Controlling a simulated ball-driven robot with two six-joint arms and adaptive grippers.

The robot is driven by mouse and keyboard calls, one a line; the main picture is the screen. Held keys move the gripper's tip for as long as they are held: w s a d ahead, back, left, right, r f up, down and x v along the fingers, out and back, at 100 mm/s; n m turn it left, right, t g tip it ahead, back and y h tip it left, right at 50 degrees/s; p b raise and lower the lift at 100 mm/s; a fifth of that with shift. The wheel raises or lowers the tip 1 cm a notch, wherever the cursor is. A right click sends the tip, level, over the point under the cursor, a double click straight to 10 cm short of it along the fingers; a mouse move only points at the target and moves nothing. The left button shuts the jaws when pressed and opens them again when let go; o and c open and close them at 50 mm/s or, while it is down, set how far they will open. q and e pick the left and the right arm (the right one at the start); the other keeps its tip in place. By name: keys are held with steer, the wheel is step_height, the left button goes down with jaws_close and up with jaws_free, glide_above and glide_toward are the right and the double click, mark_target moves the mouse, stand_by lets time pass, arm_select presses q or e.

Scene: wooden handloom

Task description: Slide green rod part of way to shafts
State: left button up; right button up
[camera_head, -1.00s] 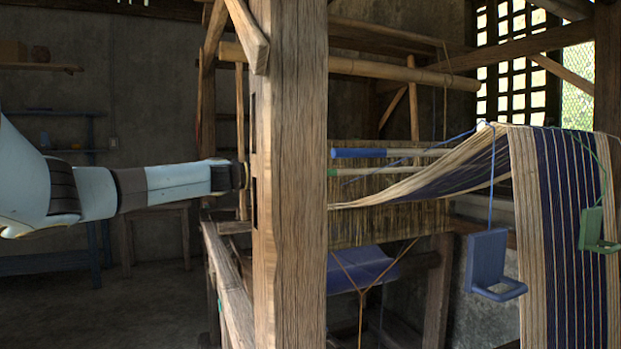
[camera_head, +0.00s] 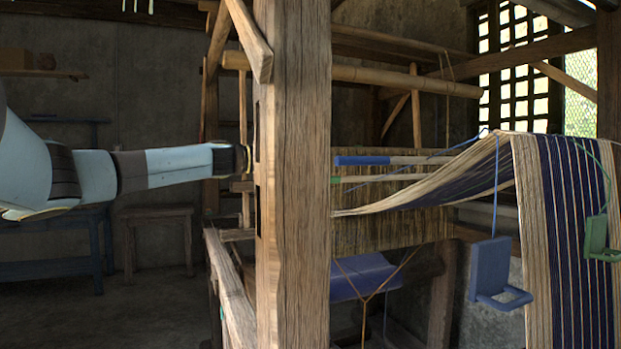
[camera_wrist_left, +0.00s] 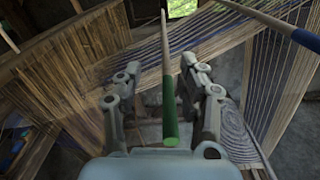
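The green rod is a thin pale stick with a green end (camera_wrist_left: 169,105). In the left wrist view its green end lies between the fingers of my left gripper (camera_wrist_left: 162,66), and its pale shaft runs up and away. The fingers are spread, with a clear gap to the left finger; contact with the right finger cannot be told. In the head view the green rod (camera_head: 385,178) runs across the warp below the blue rod (camera_head: 362,160). My left arm reaches behind the thick post, which hides the gripper there. My right gripper is not in view.
The thick wooden post (camera_head: 295,200) stands close to my left arm. The striped warp (camera_head: 560,220) hangs at right with a blue hanging block (camera_head: 489,268) and a green one (camera_head: 597,238). The blue rod (camera_wrist_left: 304,38) lies to the right in the wrist view.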

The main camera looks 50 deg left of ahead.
arm_select(q)
step_height(320, 180, up, 5)
steer(key=shift+f, duration=0.2)
steer(key=shift+s, duration=0.1)
stand_by(0.5)
